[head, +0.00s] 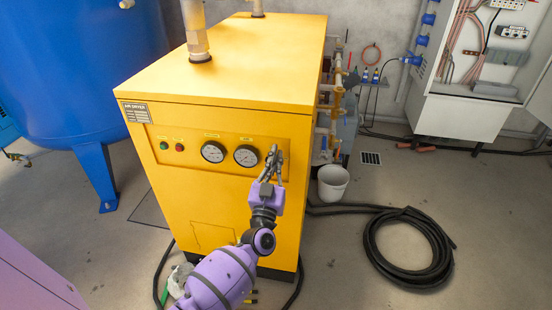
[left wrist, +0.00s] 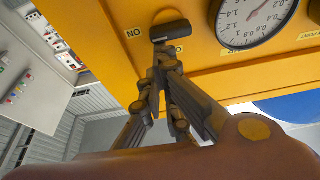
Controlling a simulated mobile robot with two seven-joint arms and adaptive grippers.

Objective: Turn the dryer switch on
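The yellow air dryer (head: 220,215) stands in the middle of the head view, with a front panel of two gauges, a green and a red light. In the left wrist view, a short dark switch handle (left wrist: 170,31) sits on the yellow panel beside a lettered label, tilted in the picture. My left gripper (head: 275,153) is at the panel's right end and hides the switch in the head view. In the left wrist view its fingertips (left wrist: 167,52) are together, just below the handle; I cannot tell whether they touch it. My right gripper is not in view.
A blue tank (head: 85,60) stands left of the dryer. Pipes and valves (head: 335,100) are behind its right side, near a white bucket (head: 332,182). A coiled black hose (head: 410,247) lies on the floor at right. An open electrical cabinet (head: 460,115) stands at the back right.

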